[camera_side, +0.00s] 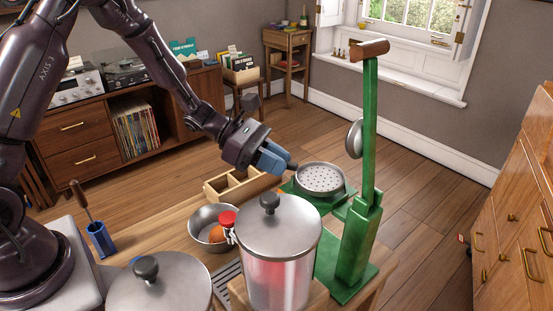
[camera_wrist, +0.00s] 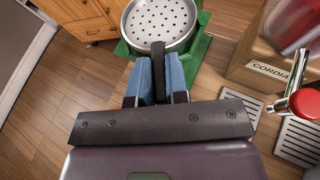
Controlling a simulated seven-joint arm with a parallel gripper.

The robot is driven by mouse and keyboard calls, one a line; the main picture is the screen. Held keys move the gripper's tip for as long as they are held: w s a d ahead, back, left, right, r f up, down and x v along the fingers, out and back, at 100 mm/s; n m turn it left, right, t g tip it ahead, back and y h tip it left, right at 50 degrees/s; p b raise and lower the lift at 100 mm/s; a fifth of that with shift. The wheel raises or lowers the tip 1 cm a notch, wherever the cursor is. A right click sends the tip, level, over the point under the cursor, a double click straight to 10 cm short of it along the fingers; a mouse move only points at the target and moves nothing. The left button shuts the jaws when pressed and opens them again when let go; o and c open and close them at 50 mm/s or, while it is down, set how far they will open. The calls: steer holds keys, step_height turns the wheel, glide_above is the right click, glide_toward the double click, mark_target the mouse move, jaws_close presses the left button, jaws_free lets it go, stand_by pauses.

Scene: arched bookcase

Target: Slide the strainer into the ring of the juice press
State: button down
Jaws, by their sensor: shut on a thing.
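The strainer is a round metal dish with a perforated bottom (camera_side: 320,179); it also shows at the top of the wrist view (camera_wrist: 160,18). My gripper (camera_side: 284,164) is shut on its dark handle (camera_wrist: 158,62), between blue fingers. The green juice press (camera_side: 358,235) stands to the right, with an upright post, a wooden-ended lever on top and a metal pressing dome (camera_side: 354,138). The strainer is level, left of the post and below the dome, over a green part of the press. The ring is largely hidden beneath it, so I cannot tell whether they touch.
A lidded canister (camera_side: 278,255) with a red-knobbed tap (camera_wrist: 304,103) stands in the foreground, on a box marked CORDIAL (camera_wrist: 262,72). A metal bowl (camera_side: 200,222) with an orange fruit and a wooden divided tray (camera_side: 222,183) lie left of the press. Another lidded canister (camera_side: 160,290) is nearer.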

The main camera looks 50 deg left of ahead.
steer(key=shift+f, duration=0.95)
steer(key=c, duration=1.1)
jaws_free()
steer(key=shift+o, duration=0.2)
steer(key=shift+d, duration=0.1)
steer(key=shift+s, duration=0.1)
steer(key=shift+s, duration=0.1)
steer(key=v, duration=1.3)
steer(key=shift+w+a, duration=0.25)
steer(key=shift+w, duration=0.05)
